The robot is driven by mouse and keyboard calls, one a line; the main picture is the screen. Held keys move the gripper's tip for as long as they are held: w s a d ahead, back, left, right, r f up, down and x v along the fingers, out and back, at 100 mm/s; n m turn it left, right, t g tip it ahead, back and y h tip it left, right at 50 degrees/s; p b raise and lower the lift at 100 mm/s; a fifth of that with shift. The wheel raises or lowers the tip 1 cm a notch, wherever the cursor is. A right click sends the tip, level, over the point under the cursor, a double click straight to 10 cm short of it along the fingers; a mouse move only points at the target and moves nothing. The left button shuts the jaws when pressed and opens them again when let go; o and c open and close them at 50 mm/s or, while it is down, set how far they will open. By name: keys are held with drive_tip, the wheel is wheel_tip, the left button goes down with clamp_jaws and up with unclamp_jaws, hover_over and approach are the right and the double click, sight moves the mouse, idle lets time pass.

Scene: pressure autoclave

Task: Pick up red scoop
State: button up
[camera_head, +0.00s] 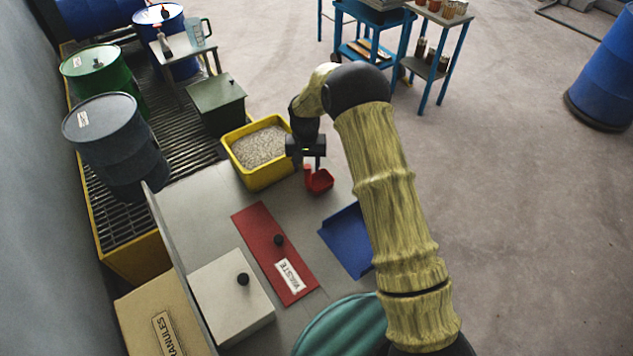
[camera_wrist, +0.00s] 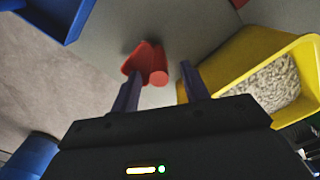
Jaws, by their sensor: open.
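The red scoop (camera_head: 319,180) lies on the grey table top (camera_head: 197,203), right of the yellow bin. In the head view my gripper (camera_head: 308,165) is just behind and above the scoop, pointing down. In the wrist view the scoop (camera_wrist: 147,63) appears beyond the fingertips, a little left of the middle between them. I cannot tell the exact height of the fingertips above the scoop.
A yellow bin (camera_head: 265,180) of pale granules stands close left of my gripper. A blue tray (camera_head: 346,240), a red WASTE panel (camera_head: 262,240) with a black knob and a white box (camera_head: 232,300) are nearer. Drums stand at the left.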

sight(308, 173)
drive_tip(key=shift+w+d+f+p, duration=0.15)
drive_tip(key=shift+f+p, duration=0.4)
drive_tip(key=shift+f, duration=0.65)
drive_tip(key=shift+w+a+f+p, duration=0.1)
drive_tip(key=shift+f+p, duration=0.4)
drive_tip(key=shift+f, duration=0.65)
clamp_jaws()
